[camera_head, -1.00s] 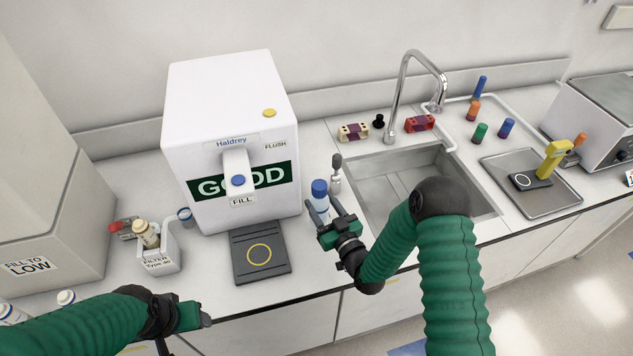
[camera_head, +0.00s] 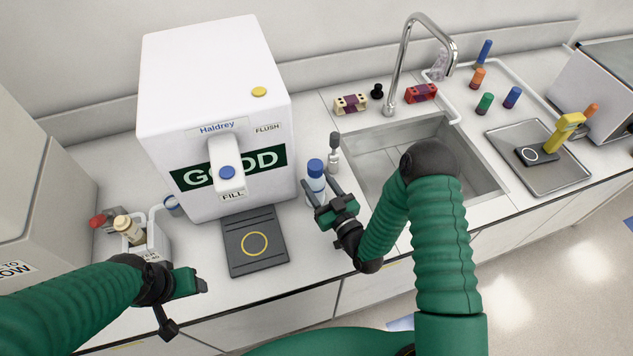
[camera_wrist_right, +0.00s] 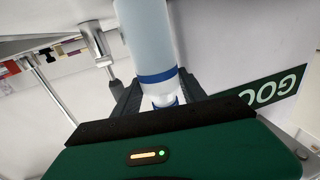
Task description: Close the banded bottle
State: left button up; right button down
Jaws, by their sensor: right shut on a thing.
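I cannot tell how tightly the cap sits. My right gripper (camera_head: 323,190) is shut on the bottle from the front right. In the right wrist view the bottle (camera_wrist_right: 146,40) appears upside down between the fingers, its blue band and narrower neck near them. My left gripper (camera_head: 203,286) hangs above the front edge of the counter, left of the dark pad, apart from the bottle; its finger gap is unclear.
The dispenser (camera_head: 215,75) stands close left of the bottle, with a dark ringed pad (camera_head: 270,262) before it. A grey-topped stopper-like item (camera_head: 334,150) stands just behind the bottle. The sink (camera_head: 470,165) lies to the right. A filter holder (camera_head: 158,243) is at left.

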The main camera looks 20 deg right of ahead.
jog(key=c, duration=0.7)
grip_release()
jog(key=shift+v, duration=0.95)
jog(key=shift+o, duration=0.3)
jog(key=shift+a+r, duration=0.1)
jog(key=shift+r, duration=0.05)
jog(key=shift+w+a+f, duration=0.1)
jog(key=shift+w+f, duration=0.2)
jog(key=shift+w, duration=0.1)
pick_arm(q)
jog(key=f+b, duration=0.1)
jog(key=s+f+b, duration=0.1)
jog(key=b, duration=0.1)
jog(key=shift+s+f, duration=0.15)
jog(key=shift+f, duration=0.2)
pick_arm(e)
jog(key=v, duration=1.2)
jog(key=shift+s+r, duration=0.15)
jog(key=shift+r, duration=0.15)
